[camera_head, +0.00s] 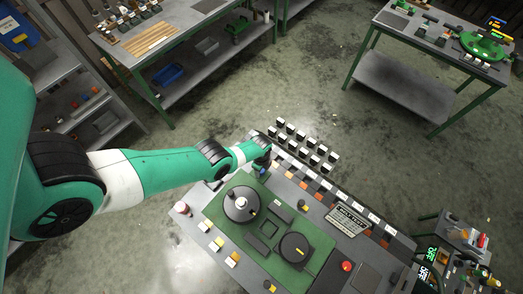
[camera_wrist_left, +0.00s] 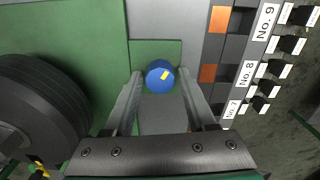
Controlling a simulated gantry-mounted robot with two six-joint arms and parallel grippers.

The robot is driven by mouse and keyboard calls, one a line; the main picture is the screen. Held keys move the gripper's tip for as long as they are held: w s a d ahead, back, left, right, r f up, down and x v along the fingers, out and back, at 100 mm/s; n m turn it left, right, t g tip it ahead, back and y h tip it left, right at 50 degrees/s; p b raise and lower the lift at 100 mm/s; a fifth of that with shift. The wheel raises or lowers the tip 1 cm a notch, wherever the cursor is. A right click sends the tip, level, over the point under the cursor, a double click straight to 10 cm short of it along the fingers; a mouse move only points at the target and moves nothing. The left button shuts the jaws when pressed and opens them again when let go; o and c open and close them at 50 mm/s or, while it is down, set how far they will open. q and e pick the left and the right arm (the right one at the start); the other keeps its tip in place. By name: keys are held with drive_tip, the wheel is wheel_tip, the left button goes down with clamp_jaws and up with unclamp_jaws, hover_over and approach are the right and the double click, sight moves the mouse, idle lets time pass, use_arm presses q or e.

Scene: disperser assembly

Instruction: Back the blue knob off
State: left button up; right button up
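In the head view my left gripper (camera_head: 262,165) is at the upper left edge of the bench panel. My right gripper is not in view.
A green panel (camera_head: 215,213) carries a large dark dial (camera_head: 232,207) and a black knob (camera_head: 294,247). A row of numbered labels and black-and-white blocks (camera_head: 308,150) runs close by the gripper. A red button (camera_head: 347,266) is farther right.

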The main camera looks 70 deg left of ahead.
use_arm(q)
clamp_jaws()
drive_tip(key=shift+n, duration=0.4)
drive_tip(key=n, duration=1.3)
drive_tip(key=shift+n, duration=0.3)
drive_tip(key=n, duration=0.3)
drive_tip(key=shift+f+n, duration=0.1)
drive_tip(key=shift+n, duration=2.1)
